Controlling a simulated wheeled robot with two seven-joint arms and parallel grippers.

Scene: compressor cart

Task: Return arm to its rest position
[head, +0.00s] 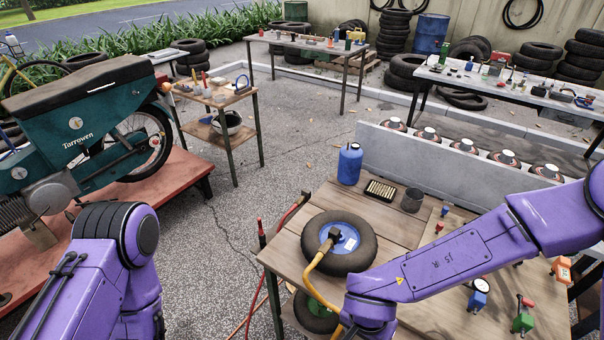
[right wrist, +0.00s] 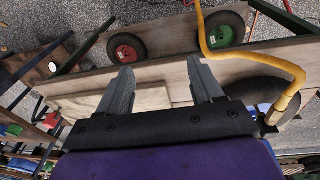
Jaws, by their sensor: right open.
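My right arm (head: 450,255) reaches in from the right over the wooden bench, its wrist low at the bottom edge of the head view. My right gripper (right wrist: 160,78) shows in the right wrist view, open, with nothing between its two grey fingers. The bench's boards lie beyond the fingers. My left arm (head: 110,265) is folded at the lower left of the head view; its gripper is out of view. A black wheel with a blue hub (head: 345,236) lies on the bench, beside my right forearm. A yellow hose (head: 318,262) runs from its hub; it also shows in the right wrist view (right wrist: 285,70).
A green motorbike (head: 85,130) stands at left. Gravel floor between is mostly clear.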

